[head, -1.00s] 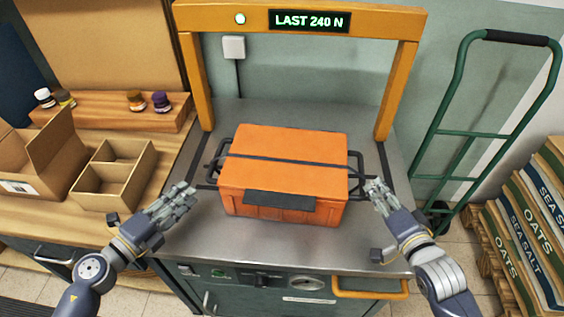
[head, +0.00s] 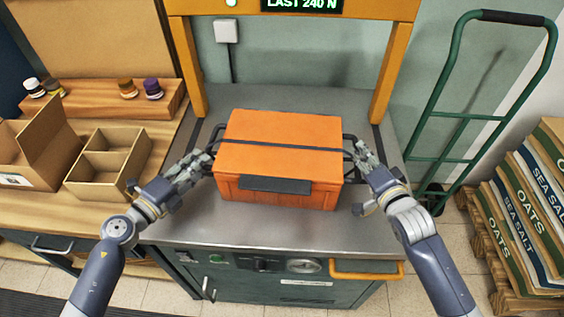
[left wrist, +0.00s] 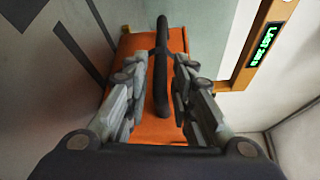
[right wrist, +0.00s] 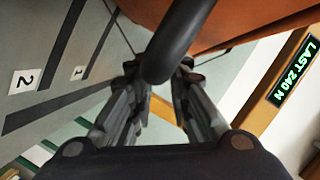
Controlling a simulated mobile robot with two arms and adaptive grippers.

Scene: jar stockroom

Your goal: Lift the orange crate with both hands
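The orange crate (head: 280,140) sits level on the steel machine top, with a black strap over its lid and a black handle on each side. My left gripper (head: 208,158) is at the left handle. In the left wrist view the open fingers (left wrist: 156,75) stand either side of the black handle (left wrist: 161,85), with a gap to it. My right gripper (head: 360,150) is at the right handle. In the right wrist view its fingers (right wrist: 162,72) are open, with the black handle (right wrist: 180,40) between and in front of them.
An orange frame (head: 398,60) with a lit display arches over the steel top (head: 260,225). Open cardboard boxes (head: 108,165) and small jars (head: 153,89) are on the left bench. A green hand truck (head: 480,90) and stacked sacks (head: 530,200) stand at right.

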